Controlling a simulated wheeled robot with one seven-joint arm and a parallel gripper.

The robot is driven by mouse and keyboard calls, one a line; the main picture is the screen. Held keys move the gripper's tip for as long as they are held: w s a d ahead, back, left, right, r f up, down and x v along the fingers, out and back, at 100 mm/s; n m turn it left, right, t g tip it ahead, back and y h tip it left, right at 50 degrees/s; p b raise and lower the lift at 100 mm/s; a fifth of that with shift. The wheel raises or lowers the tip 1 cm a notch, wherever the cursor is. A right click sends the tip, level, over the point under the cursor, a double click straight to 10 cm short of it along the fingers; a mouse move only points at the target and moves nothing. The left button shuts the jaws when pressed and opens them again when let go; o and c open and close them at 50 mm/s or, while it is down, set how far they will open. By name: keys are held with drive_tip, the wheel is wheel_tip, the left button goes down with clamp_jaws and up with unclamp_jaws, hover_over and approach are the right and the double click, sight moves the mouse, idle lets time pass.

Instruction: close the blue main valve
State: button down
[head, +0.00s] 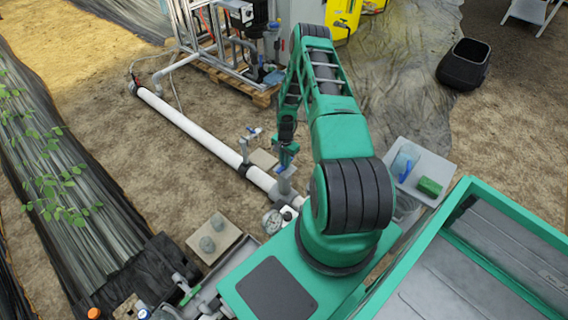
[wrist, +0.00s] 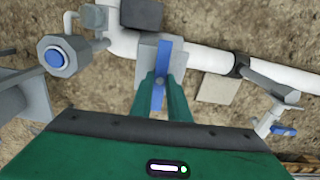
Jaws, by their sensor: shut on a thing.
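The blue main valve's handle (wrist: 164,57) is a flat blue bar on a grey valve body (wrist: 148,49), set in the white pipe (wrist: 205,58). In the wrist view the bar lies across the line of the pipe. My gripper (wrist: 161,82) has its green fingers on both sides of the bar and is shut on it. In the head view my gripper (head: 287,150) points down at the valve (head: 285,183), and the arm and fingers hide part of the handle.
A smaller tap with a blue lever (wrist: 284,130) stands on the pipe to the right in the wrist view. A grey fitting with a blue cap (wrist: 55,58) is at the left. A pressure gauge (head: 272,221) stands near the valve. Bare soil lies beside the pipe.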

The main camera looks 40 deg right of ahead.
drive_tip(key=shift+w+m, duration=0.1)
drive_tip(key=shift+m, duration=0.2)
idle(0.4)
drive_tip(key=c, duration=1.7)
unclamp_jaws()
drive_tip(key=shift+r, duration=0.1)
wheel_tip(320, 180, up, 10)
drive_tip(key=shift+r, duration=0.25)
